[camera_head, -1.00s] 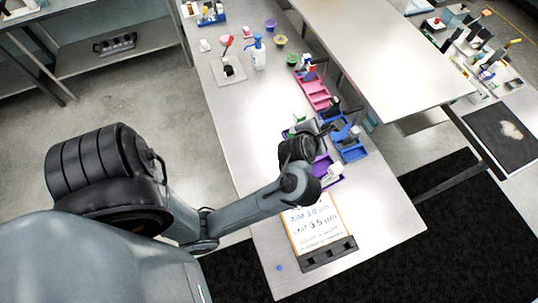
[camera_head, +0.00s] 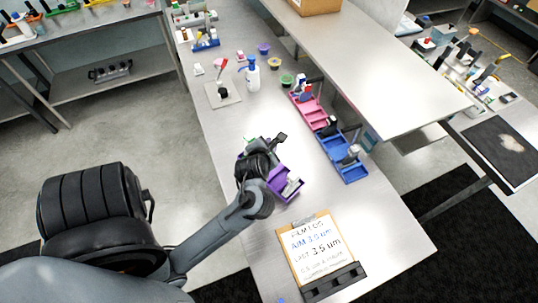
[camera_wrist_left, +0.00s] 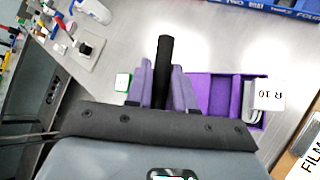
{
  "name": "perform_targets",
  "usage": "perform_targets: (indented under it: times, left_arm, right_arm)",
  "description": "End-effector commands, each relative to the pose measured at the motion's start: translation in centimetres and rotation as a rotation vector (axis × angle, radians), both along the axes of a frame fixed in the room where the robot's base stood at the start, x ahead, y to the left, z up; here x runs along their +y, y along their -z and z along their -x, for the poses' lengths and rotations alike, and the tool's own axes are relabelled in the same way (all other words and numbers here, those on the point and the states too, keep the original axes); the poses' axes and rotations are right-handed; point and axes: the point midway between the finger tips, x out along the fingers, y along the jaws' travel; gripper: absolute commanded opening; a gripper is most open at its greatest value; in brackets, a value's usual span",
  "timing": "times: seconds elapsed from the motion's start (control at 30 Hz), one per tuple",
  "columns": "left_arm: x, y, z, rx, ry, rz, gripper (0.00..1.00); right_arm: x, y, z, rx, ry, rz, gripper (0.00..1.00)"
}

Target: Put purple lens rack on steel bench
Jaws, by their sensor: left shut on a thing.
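The purple lens rack (camera_head: 286,180) is at my left gripper (camera_head: 266,150), over the near steel table. It has open compartments with a grey-white item in the one at its right end. In the left wrist view, the gripper fingers (camera_wrist_left: 160,88) are shut around the rack's upright black handle (camera_wrist_left: 165,62). The purple rack (camera_wrist_left: 219,92) extends to the right of them, with a white "R 10" label. I cannot tell how far it is above the table. A metal bench (camera_head: 120,52) with a lower shelf stands at upper left. My right gripper is out of view.
A blue rack (camera_head: 351,173) and a pink rack (camera_head: 309,110) stand on the near table (camera_head: 225,130). A clipboard (camera_head: 316,248) lies at its near end. A spray bottle (camera_head: 252,76) and small cups stand farther back. A raised shelf (camera_head: 400,70) overhangs the right side.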

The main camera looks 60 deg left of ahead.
Motion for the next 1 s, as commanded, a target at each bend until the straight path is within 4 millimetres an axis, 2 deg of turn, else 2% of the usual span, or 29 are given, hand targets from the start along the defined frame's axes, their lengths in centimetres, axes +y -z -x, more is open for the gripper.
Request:
perform_targets:
  times: [0.2,0.3,0.73,0.77,0.8,0.9,1.0]
  left_arm:
    - [0.0,2.7,0.0,0.004,0.003,-0.005,0.0]
    - [0.0,3.4,0.0,0.001,0.003,-0.004,0.0]
    - [0.0,3.9,0.0,-0.002,0.001,-0.001,0.0]
    - [0.0,4.0,0.0,0.001,0.001,0.0,0.24]
    - [0.0,3.9,0.0,0.001,0.001,0.0,0.3]
    - [0.0,3.9,0.0,0.001,0.001,0.0,0.46]
    - [0.0,3.9,0.0,0.001,0.001,0.0,0.48]
  right_arm:
    - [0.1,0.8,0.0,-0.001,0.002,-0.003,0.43]
    - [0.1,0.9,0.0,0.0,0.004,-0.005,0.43]
    - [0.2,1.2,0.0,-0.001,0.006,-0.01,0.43]
    - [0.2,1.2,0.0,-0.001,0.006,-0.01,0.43]
    - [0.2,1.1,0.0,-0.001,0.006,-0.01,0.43]
    - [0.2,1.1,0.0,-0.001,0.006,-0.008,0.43]
    - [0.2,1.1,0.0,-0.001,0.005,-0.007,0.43]
